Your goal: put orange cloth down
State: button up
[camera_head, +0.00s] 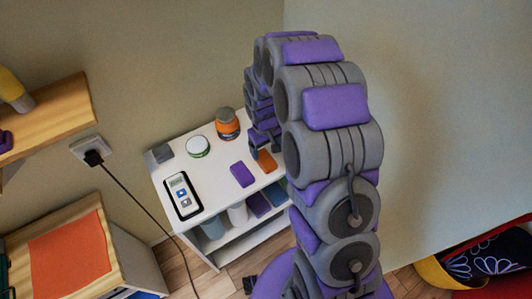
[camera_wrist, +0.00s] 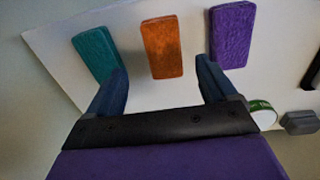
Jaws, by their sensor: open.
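The orange cloth (camera_wrist: 162,48) is a small folded rectangle lying flat on the white top of a trolley (camera_head: 213,165). In the wrist view it lies between a teal cloth (camera_wrist: 95,53) and a purple cloth (camera_wrist: 232,35). My gripper (camera_wrist: 162,68) is open and empty, with its two fingers apart on either side of the orange cloth's near end. No contact shows. In the head view the orange cloth (camera_head: 266,161) is partly seen beside the purple cloth (camera_head: 242,174), just below my gripper; my arm hides the teal one.
On the trolley top are an orange jar (camera_head: 227,124), a white tub with a green rim (camera_head: 198,146), a grey block (camera_head: 162,153) and a black-and-white device (camera_head: 183,195). Lower shelves hold more items. A cable hangs from a wall socket (camera_head: 90,151) left of the trolley.

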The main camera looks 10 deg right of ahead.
aim_at(265, 159)
jog(key=s+r+m+g, duration=0.1)
jog(key=s+r+m, duration=0.1)
jog(key=s+r, duration=1.75)
jog(key=s, duration=0.6)
jog(key=s+r+m+g, duration=0.1)
jog(key=s+r, duration=0.1)
jog(key=s, duration=0.6)
jog(key=shift+s+d+r+m+y, duration=0.15)
jog(key=shift+s+r+m+y, duration=0.1)
jog(key=shift+r+m+y, duration=0.1)
jog(key=shift+o, duration=0.2)
jog(key=shift+w, duration=0.15)
